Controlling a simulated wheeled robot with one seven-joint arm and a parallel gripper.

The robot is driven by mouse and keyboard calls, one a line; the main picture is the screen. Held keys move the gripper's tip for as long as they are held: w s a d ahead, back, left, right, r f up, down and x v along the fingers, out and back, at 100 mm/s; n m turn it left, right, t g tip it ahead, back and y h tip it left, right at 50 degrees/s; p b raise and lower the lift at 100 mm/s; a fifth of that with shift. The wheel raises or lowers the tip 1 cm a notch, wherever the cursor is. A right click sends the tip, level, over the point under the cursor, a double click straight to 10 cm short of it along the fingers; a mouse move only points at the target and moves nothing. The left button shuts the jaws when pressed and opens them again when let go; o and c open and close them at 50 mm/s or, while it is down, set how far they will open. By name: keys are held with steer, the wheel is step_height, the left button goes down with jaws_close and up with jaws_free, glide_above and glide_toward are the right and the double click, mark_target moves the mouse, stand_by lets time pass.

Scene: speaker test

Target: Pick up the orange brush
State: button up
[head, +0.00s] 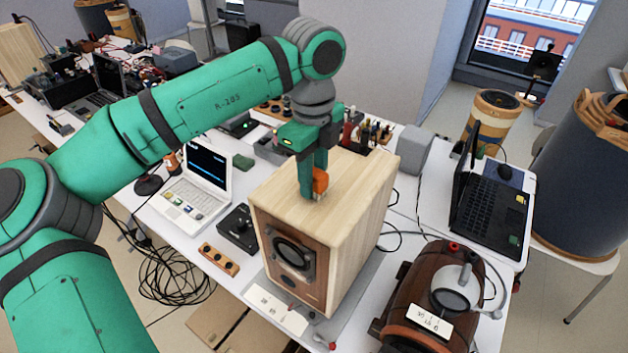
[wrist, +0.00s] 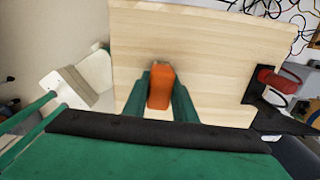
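The orange brush (head: 320,183) is at the top of a pale wooden speaker box (head: 350,200), near its middle. It also shows in the wrist view (wrist: 160,88) as an orange block over the wood. My gripper (head: 313,180) points down over the box, with its green fingers on either side of the brush. In the wrist view the fingers (wrist: 161,98) flank the brush closely, with little or no gap. I cannot tell whether they press on it, or whether the brush rests on the wood. The fingers partly hide the brush in the head view.
A white laptop (head: 195,188) and a small black box (head: 238,230) stand left of the speaker. A brown barrel-shaped device (head: 420,295) is at the front right. A black laptop (head: 485,200) is on the right. Small tools (head: 368,132) stand behind the speaker.

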mark_target(315, 172)
steer(key=c, duration=0.4)
steer(key=shift+r, duration=0.1)
steer(key=shift+r, duration=0.5)
step_height(315, 172, up, 2)
steer(key=shift+s+d+r, duration=0.15)
steer(key=shift+r, duration=0.05)
steer(key=s+d+r, duration=0.5)
steer(key=s+r, duration=0.4)
steer(key=s, duration=0.3)
steer(key=shift+s+d+r, duration=0.15)
steer(key=shift+d+r, duration=0.05)
steer(key=shift+d, duration=0.2)
steer(key=shift+d, duration=0.1)
